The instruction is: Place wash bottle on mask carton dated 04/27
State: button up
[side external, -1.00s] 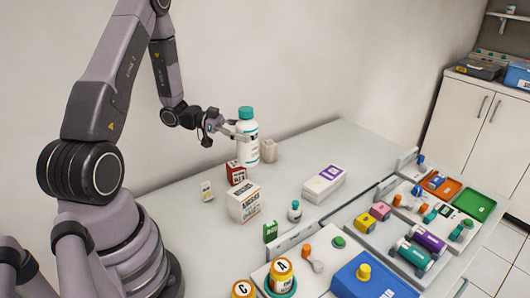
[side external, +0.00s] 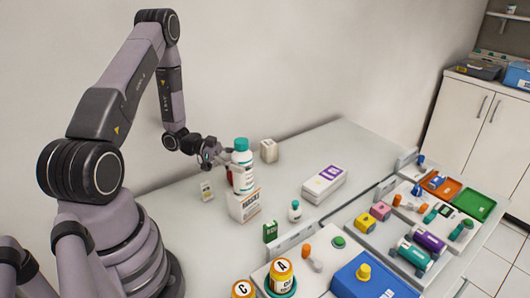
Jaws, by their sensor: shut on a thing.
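The wash bottle (side external: 242,172), white with a teal cap and label, is upright in my gripper (side external: 232,167). My gripper is shut on the bottle's upper part from the left. The bottle's base is at the top of a white carton (side external: 244,208) with an orange band and dark lettering that looks like a mask carton. I cannot tell whether the base touches the carton or is just above it. The date on the carton is too small to read. The bottle hides part of the carton's top.
A white box with a purple label (side external: 324,180) lies to the right. A small teal-capped bottle (side external: 295,211), a green box (side external: 270,231) and a small white card (side external: 206,190) stand nearby. A beige block (side external: 269,150) is behind. Trays with small items fill the right side.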

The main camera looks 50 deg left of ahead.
jog(key=shift+f, duration=0.1)
jog(key=o, duration=1.2)
